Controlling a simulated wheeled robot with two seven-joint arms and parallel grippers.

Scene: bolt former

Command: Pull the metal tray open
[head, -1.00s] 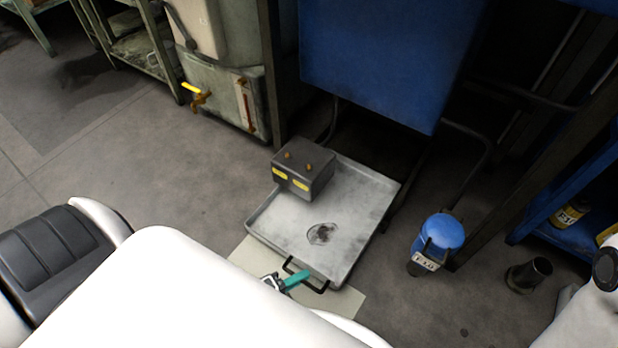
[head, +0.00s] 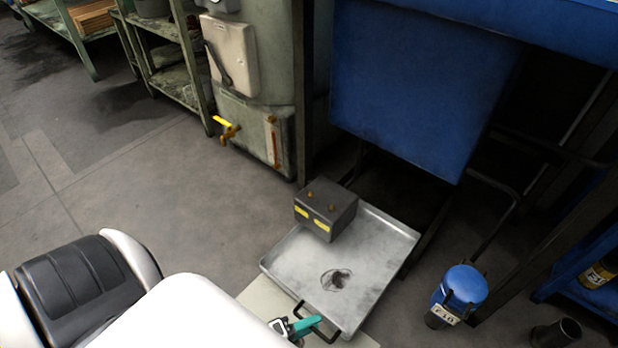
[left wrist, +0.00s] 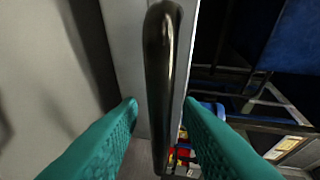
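The metal tray (head: 301,265) is a shallow grey pan on the floor with a dark stain in it. Its far end lies by the blue machine. A black bar handle (head: 330,336) is on its near side. In the left wrist view the handle (left wrist: 160,85) runs between the teal fingers of my left gripper (left wrist: 158,108), with a gap on each side. My left gripper (head: 304,326) is open at the handle in the head view, with its wrist partly hidden by my white arm. My right gripper is not in view.
A grey box (head: 326,208) with yellow labels sits on the tray's back left. A blue canister (head: 460,290) stands right of the tray, and a dark cup (head: 556,334) further right. The blue machine (head: 420,95) overhangs behind. Floor at left is clear.

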